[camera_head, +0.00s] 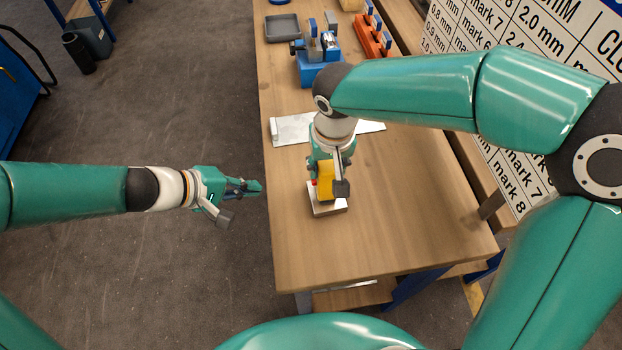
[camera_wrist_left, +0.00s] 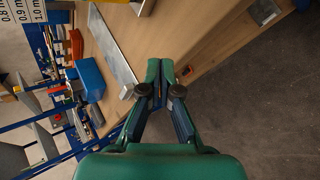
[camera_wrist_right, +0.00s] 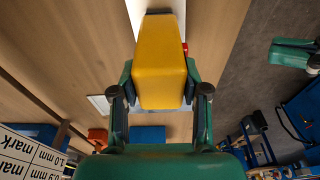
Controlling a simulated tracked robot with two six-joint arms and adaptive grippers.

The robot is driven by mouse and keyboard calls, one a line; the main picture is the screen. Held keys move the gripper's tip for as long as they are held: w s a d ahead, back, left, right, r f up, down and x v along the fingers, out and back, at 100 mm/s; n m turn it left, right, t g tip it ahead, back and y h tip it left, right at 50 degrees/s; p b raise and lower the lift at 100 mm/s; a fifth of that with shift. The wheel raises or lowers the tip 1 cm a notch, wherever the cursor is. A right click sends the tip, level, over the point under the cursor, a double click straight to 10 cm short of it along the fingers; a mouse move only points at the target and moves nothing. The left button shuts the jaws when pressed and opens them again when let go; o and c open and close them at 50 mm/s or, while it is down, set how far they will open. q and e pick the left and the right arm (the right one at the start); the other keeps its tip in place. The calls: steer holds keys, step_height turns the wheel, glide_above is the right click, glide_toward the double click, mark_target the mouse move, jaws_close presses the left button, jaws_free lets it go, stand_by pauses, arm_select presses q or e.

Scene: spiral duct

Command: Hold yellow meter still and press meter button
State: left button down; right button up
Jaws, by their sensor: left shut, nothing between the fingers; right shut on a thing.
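The yellow meter (camera_head: 326,178) stands on a light block (camera_head: 327,206) on the wooden table. In the right wrist view the meter (camera_wrist_right: 161,62) fills the space between my fingers, with a small red button (camera_wrist_right: 185,48) on its right side. My right gripper (camera_head: 327,168) is shut on the meter from above and partly hides it in the head view. My left gripper (camera_head: 258,187) is shut and empty. It is off the table's left edge, to the left of the meter and apart from it. In the left wrist view its fingertips (camera_wrist_left: 160,66) are together.
A grey metal plate (camera_head: 292,129) lies on the table behind the meter. Farther back are a blue fixture (camera_head: 318,68), a grey tray (camera_head: 282,28) and an orange rack (camera_head: 372,38). A printed board (camera_head: 545,40) stands at the right. The table's front is clear.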

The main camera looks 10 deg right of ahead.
mark_target(313, 181)
arm_select(q)
steer(key=shift+d, duration=4.45)
steer(key=shift+s+d, duration=0.1)
steer(key=shift+d, duration=0.3)
steer(key=shift+d, duration=0.55)
steer(key=shift+a, duration=1)
steer(key=shift+a, duration=0.1)
